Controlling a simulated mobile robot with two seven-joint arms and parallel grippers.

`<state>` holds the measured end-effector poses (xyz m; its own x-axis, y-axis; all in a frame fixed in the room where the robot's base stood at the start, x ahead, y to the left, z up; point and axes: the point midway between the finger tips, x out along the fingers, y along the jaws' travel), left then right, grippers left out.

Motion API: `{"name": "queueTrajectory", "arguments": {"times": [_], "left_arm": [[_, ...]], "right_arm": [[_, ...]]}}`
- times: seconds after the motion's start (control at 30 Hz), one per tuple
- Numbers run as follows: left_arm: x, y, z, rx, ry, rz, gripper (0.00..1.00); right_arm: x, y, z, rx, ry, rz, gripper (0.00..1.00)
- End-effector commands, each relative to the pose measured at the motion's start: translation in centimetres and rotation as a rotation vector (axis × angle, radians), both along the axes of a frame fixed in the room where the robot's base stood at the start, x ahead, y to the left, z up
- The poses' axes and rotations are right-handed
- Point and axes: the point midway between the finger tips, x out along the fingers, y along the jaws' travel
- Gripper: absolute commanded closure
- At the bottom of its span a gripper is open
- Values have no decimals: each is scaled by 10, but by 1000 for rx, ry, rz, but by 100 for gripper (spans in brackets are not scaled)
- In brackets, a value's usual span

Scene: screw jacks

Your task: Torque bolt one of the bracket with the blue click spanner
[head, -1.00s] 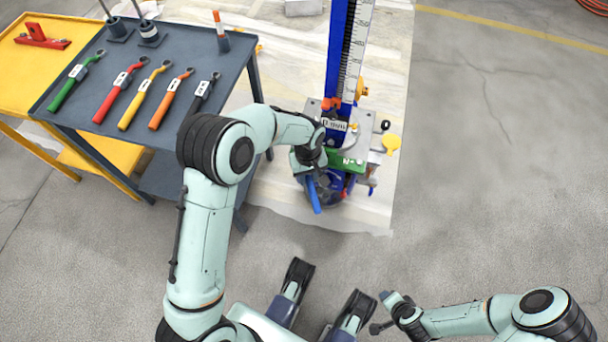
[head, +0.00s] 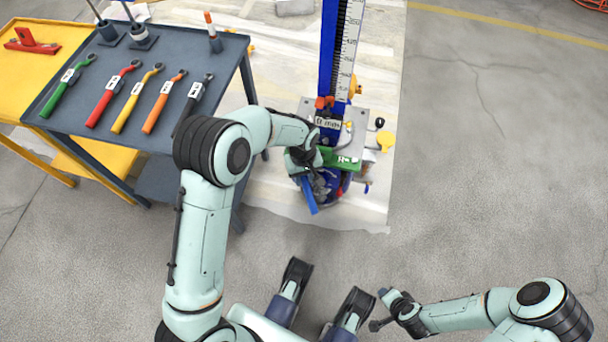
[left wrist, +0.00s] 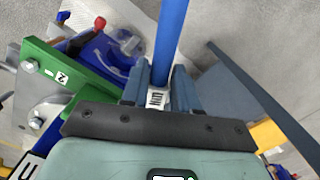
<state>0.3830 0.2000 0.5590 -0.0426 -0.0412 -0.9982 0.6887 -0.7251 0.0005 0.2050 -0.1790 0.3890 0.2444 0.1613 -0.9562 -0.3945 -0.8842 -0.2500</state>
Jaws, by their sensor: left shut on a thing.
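My left gripper (head: 306,172) is shut on the blue click spanner (head: 310,196). In the left wrist view the spanner's blue handle (left wrist: 171,40) runs up and away from between the two fingers (left wrist: 160,88). The spanner's head is hidden, so I cannot tell whether it sits on a bolt. The green bracket (head: 343,161) is just right of the gripper. In the left wrist view the bracket (left wrist: 65,66) shows the numbers 1 and 2 at left, with bolt heads beside it. My right gripper (head: 382,309) is at the bottom, away from the jack, its jaws unclear.
The blue mast with a white scale (head: 338,55) rises behind the bracket. A grey trolley (head: 110,150) at left carries green, red, yellow, orange and black spanners. A yellow table (head: 30,75) stands beyond it.

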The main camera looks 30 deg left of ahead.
Motion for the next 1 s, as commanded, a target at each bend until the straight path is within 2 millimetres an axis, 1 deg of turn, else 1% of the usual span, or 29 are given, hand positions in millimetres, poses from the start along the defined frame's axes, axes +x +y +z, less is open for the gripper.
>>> {"name": "queueTrajectory", "arguments": {"times": [0.5,0.83,1.0], "left_arm": [[0,0,-12,0,-1,0,100],[0,0,-12,0,-1,-1,100],[-4,5,-11,0,-2,-42,100]], "right_arm": [[0,0,-7,0,2,0,57],[0,0,-7,0,2,0,57],[0,0,-4,0,1,0,57]]}}
